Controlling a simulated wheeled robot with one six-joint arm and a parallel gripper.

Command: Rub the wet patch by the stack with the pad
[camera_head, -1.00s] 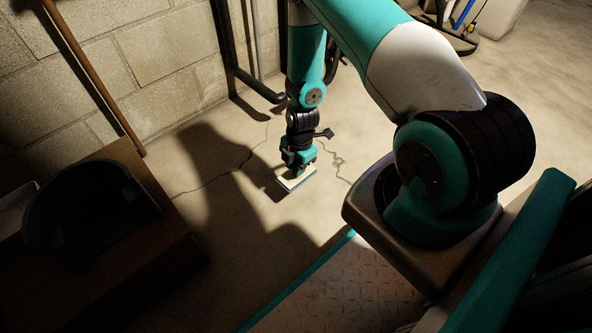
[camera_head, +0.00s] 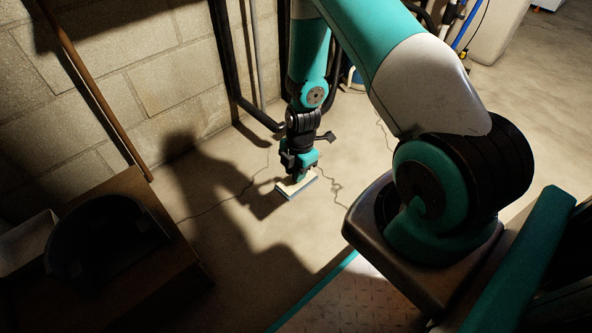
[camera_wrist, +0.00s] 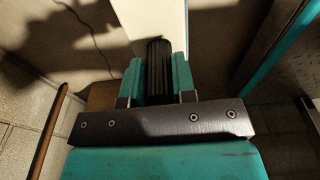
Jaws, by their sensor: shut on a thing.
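My gripper (camera_head: 299,172) is shut on the pad (camera_head: 296,187), a flat block with a pale top and a blue lower edge. The pad is low over the floor; I cannot tell whether it touches. In the wrist view my gripper (camera_wrist: 158,75) covers part of the pale pad (camera_wrist: 152,18). The black pipe stack (camera_head: 226,60) stands against the block wall, up and left of the pad. I cannot make out the wet patch; shadow covers much of the floor there.
A wooden box (camera_head: 152,192) with a dark tub (camera_head: 95,240) is at lower left. A brown pole (camera_head: 92,88) leans on the wall. A thin grey pipe (camera_head: 256,55) runs beside the stack. A white container (camera_head: 498,32) stands at upper right. Cracked floor right of the pad is clear.

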